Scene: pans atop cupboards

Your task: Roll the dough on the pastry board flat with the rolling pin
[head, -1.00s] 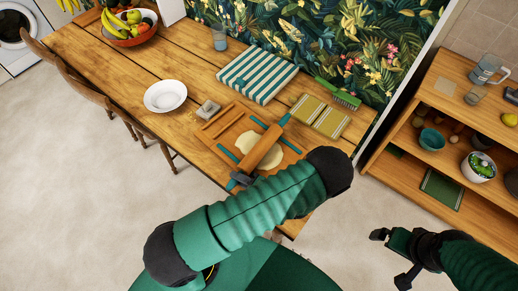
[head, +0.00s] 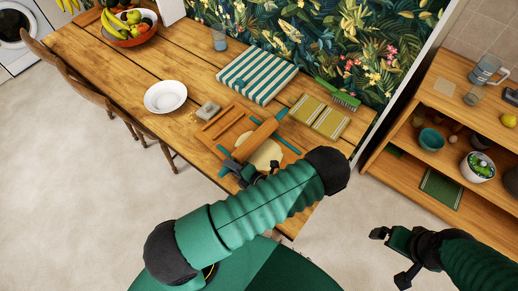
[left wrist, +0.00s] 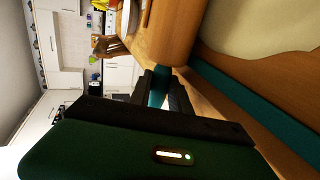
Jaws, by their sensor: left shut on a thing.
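The rolling pin (head: 256,139), wood with teal handles, lies slanted over the pastry board (head: 222,128). My left gripper (head: 236,169) is shut on the pin's near handle. In the left wrist view the teal handle (left wrist: 158,88) runs between the dark fingers, with the pin's wooden body (left wrist: 172,32) beyond and the dough (left wrist: 260,28) beside it. My right gripper (head: 388,257) is open and empty, off the table to the right.
A grey block-like item (head: 207,110) sits by the board's left corner. A white plate (head: 165,96), striped cloth (head: 257,76), olive cloths (head: 319,116) and green brush (head: 338,93) lie around. A shelf unit (head: 408,172) stands right. The table between plate and striped cloth is clear.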

